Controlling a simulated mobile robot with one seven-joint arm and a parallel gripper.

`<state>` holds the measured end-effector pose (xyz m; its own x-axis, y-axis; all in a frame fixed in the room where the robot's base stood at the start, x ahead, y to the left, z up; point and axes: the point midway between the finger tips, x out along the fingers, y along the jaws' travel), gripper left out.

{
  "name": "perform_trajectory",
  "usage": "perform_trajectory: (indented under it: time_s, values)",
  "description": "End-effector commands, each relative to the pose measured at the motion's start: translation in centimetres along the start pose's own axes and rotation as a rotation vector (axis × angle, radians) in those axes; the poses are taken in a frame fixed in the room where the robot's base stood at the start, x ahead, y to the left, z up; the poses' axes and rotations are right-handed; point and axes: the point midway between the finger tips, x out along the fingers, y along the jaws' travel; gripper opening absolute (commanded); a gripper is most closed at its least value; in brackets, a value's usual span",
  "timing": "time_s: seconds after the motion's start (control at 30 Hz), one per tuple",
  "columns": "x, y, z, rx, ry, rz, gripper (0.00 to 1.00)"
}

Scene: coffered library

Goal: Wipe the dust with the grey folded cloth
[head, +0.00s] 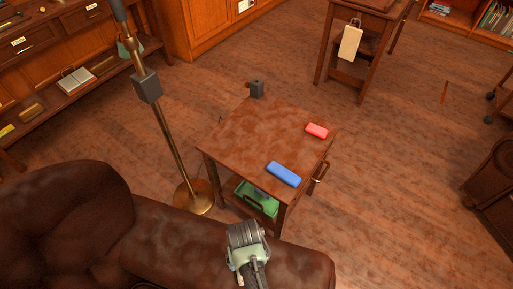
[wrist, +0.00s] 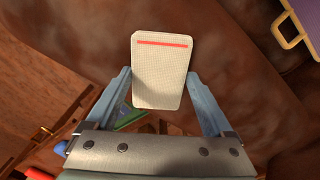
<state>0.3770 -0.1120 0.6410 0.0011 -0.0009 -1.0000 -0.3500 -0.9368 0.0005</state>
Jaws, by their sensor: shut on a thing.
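In the wrist view, a pale grey-beige folded cloth (wrist: 158,75) with a red stripe near its far end sits between the two blue-grey fingers of my gripper (wrist: 160,90). My gripper is shut on it. In the head view, my gripper (head: 246,240) is over the brown leather sofa, in front of the small wooden table (head: 240,136), and apart from its top. The cloth cannot be made out clearly there. Pale mottled patches that look like dust spread over the tabletop. A blue oblong thing (head: 283,174) and a smaller red one (head: 316,130) lie on its right side.
A brass floor lamp (head: 170,140) stands left of the table. The sofa (head: 190,235) fills the near side. A green tray (head: 258,198) is under the tabletop. A small dark box (head: 257,89) shows at the table's far corner. A cream thing (head: 350,42) hangs on another table.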

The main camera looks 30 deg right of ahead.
Motion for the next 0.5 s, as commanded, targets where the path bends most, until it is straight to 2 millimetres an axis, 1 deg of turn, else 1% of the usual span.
perform_trajectory:
  time_s: [0.07,0.13,0.17,0.5]
  values:
    - [-0.7,0.0,0.1,0.000,-0.005,0.001,0.34]
    - [-2.5,-0.1,0.0,-0.001,0.000,0.001,0.34]
    - [-2.9,-0.1,0.0,-0.001,-0.001,0.001,0.34]
    - [-5.8,-0.3,-0.4,-0.003,-0.002,0.000,0.34]
